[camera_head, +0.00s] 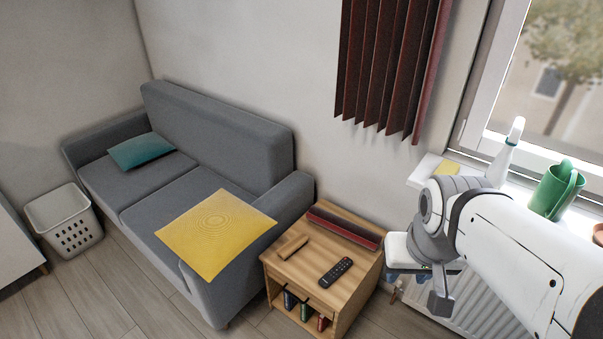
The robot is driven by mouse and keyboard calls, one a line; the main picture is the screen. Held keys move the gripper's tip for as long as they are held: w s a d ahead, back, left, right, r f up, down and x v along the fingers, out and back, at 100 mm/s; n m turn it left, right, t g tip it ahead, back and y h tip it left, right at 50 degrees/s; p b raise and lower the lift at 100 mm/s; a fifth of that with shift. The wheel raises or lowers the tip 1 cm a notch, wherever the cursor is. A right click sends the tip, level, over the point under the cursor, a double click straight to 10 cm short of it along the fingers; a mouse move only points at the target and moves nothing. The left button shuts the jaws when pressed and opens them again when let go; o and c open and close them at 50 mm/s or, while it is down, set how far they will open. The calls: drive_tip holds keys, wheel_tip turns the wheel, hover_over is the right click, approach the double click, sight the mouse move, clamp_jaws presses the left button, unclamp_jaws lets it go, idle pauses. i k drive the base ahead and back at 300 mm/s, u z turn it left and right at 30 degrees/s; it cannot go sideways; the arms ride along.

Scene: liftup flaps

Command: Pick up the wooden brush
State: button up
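A small wooden block-like thing (291,247), which looks like the wooden brush, lies flat on the left part of the wooden side table's (290,265) top. Any bristles are too small to make out. My arm comes in from the right edge, and its end, my gripper (441,300), hangs to the right of the side table, apart from the brush. The fingers cannot be made out clearly, so whether they are open or shut does not show. Nothing is seen held in it.
A black remote (335,271) and a long dark-red thing (343,228) share the tabletop. Several small coloured things stand on the shelf below. A grey sofa (215,130) with a yellow cushion (216,232) is to the left. A windowsill with a green watering can (556,190) is at right.

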sight(288, 250)
drive_tip(key=u, duration=0.15)
drive_tip(key=i, duration=0.9)
drive_tip(key=u, duration=0.45)
drive_tip(key=k, duration=0.65)
drive_tip(key=u, duration=0.25)
drive_tip(key=i, duration=0.65)
drive_tip(key=z, duration=0.15)
